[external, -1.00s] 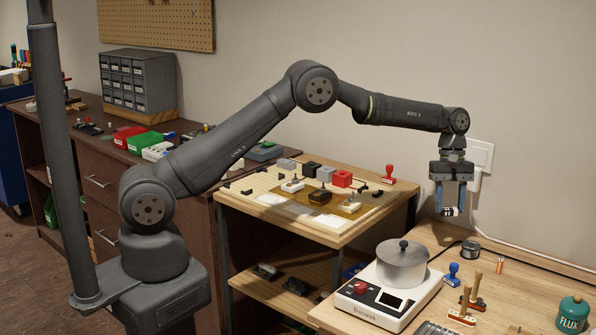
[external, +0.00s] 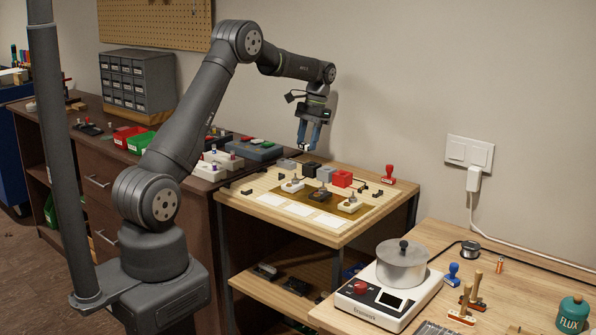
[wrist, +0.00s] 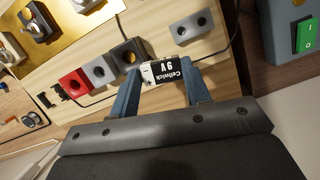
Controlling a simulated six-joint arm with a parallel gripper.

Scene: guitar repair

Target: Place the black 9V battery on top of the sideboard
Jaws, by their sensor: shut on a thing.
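My gripper (external: 308,138) is shut on the 9V battery (wrist: 166,72), a small black block with a white label reading "Cellnick 9V" in the wrist view. The battery shows only as a tiny piece between the fingertips in the external view (external: 305,147). It is held in the air above the back of the light wooden shelf unit. The sideboard (external: 85,158) is the dark brown cabinet with drawers at the left in the external view; its top lies to the left of my gripper.
The light wooden shelf unit (external: 243,203) bears grey, black and red blocks (external: 342,178) and small parts. A scale with a pot (external: 402,267) stands at right.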

